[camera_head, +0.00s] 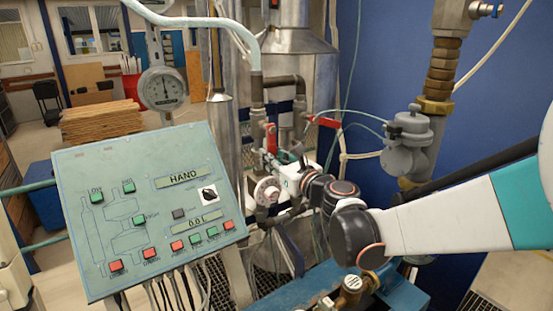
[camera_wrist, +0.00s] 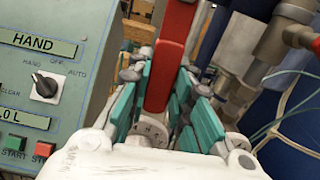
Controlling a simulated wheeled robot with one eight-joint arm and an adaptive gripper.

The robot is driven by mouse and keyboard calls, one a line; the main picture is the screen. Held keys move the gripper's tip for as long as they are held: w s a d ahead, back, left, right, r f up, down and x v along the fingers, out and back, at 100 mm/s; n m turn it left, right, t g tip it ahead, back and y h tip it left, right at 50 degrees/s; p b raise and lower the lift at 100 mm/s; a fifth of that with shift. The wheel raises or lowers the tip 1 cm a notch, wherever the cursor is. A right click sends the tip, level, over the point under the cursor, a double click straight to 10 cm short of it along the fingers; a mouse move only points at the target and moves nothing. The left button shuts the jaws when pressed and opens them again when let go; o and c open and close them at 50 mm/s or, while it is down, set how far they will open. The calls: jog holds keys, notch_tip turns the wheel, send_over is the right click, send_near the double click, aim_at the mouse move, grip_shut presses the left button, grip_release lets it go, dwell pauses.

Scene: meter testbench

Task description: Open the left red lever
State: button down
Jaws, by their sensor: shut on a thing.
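The left red lever (camera_head: 271,137) stands upright on the pipework in the middle of the head view. In the wrist view the left red lever (camera_wrist: 171,50) runs down from the top edge between the teal finger pads. My gripper (camera_head: 281,161) is at this lever, reaching in from the right, and its pads (camera_wrist: 165,84) are shut on the lower part of the lever.
A slanted control panel (camera_head: 150,215) with buttons stands close on the left and fills the wrist view's left side (camera_wrist: 50,60). A round gauge (camera_head: 162,88) is above it. A grey valve fitting (camera_head: 408,140) and thin hoses are on the right. Blue steelwork (camera_head: 400,295) lies below.

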jog(key=shift+s+a+m, duration=0.2)
jog(key=shift+m, duration=0.1)
jog(key=c, duration=1.4)
grip_release()
jog(key=v, duration=1.2)
